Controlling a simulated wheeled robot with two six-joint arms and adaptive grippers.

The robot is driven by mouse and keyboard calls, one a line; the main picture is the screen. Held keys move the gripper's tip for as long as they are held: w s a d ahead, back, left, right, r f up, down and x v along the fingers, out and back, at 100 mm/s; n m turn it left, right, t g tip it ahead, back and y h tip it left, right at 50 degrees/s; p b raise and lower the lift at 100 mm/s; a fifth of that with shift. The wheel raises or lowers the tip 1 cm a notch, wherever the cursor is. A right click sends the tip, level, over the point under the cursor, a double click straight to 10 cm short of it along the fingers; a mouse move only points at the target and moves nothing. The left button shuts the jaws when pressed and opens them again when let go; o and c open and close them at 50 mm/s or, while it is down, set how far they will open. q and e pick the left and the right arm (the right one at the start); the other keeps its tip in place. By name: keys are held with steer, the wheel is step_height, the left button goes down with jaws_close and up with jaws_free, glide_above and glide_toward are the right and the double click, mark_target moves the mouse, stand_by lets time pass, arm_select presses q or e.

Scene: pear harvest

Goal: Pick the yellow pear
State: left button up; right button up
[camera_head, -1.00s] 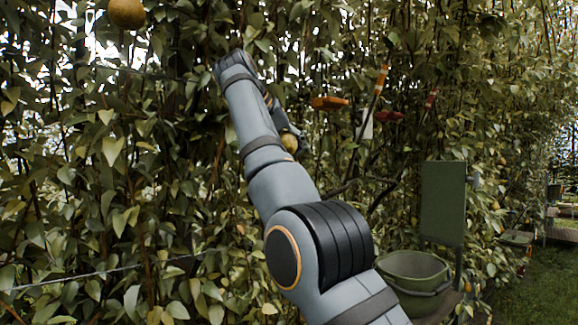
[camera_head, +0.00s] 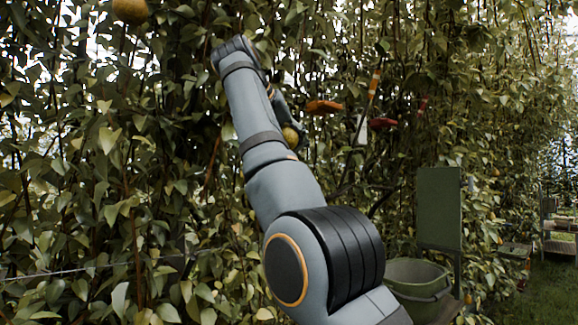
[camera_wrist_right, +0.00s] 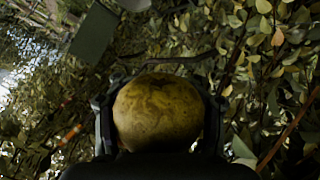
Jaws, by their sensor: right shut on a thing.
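A yellow pear with brown mottling (camera_wrist_right: 158,112) sits between the two dark fingers of my right gripper (camera_wrist_right: 160,105) in the right wrist view. The fingers are shut on its two sides. In the head view, part of this pear (camera_head: 290,138) shows just right of my right forearm, which hides most of the gripper (camera_head: 285,120). Whether its stem is still joined to a branch is hidden. Another brownish-yellow pear (camera_head: 130,10) hangs at the top left of the head view, apart from the gripper. My left gripper is not in view.
A dense leafy hedge fills the left and middle. A green bucket (camera_head: 415,272) stands lower right by a green panel (camera_head: 439,208). Grass (camera_head: 535,285) lies open at far right.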

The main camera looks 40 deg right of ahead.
steer(key=s+a+m+t+h+b, duration=0.2)
steer(key=s+t+b, duration=0.3)
steer(key=b, duration=1)
steer(key=shift+s+a+m+h, duration=0.25)
steer(key=shift+s+m+h, duration=0.6)
steer(key=shift+s, duration=0.2)
